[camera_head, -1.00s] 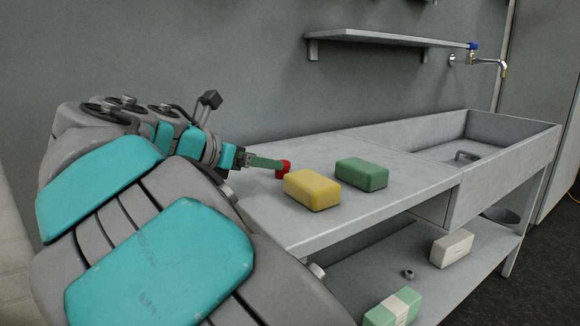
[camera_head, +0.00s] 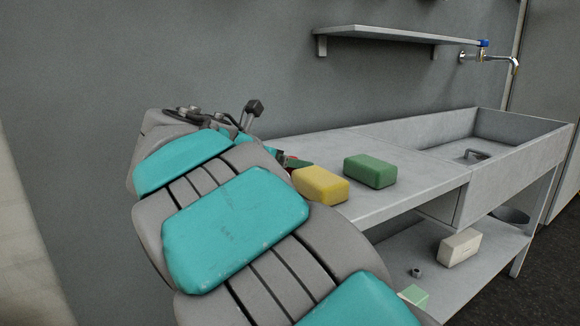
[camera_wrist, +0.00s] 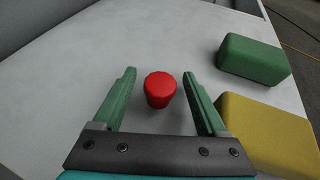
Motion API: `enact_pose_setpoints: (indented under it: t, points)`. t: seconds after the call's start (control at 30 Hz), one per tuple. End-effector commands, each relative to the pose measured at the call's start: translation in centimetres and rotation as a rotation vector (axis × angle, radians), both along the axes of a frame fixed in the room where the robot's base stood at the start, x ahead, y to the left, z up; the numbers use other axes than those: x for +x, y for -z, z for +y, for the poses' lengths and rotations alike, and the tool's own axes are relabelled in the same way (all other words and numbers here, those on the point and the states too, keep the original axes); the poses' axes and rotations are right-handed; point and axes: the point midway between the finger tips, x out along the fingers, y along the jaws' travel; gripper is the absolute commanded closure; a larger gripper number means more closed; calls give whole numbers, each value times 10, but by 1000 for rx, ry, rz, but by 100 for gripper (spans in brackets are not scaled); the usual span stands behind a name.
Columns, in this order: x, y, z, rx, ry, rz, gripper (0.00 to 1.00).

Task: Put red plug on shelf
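The red plug (camera_wrist: 160,89) stands upright on the grey counter in the wrist view. It lies between and slightly beyond the two green fingers of my gripper (camera_wrist: 161,80), with a gap on each side. My gripper is open and does not touch the plug. In the head view my arm covers most of the gripper, and only a little red and green shows beside the yellow block. The shelf (camera_head: 398,36) is a grey wall shelf above the counter at the upper right, and its visible top looks bare.
A yellow block (camera_head: 320,186) and a green block (camera_head: 370,171) lie on the counter (camera_head: 400,202), right of my gripper. A sink basin (camera_head: 540,135) with a tap (camera_head: 505,60) is at the right. A lower shelf holds a white block (camera_head: 459,248).

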Motion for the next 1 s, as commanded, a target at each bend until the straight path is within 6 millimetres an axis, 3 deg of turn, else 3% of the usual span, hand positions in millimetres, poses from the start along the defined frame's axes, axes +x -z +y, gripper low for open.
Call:
enact_pose_setpoints:
  t: [0.07, 0.63, 1.0]
  points:
    - [0, 0, 0, 0, 0, 0, 35]
    - [0, 0, 0, 1, 0, 1, 99]
    - [0, -1, 0, 0, 0, 0, 100]
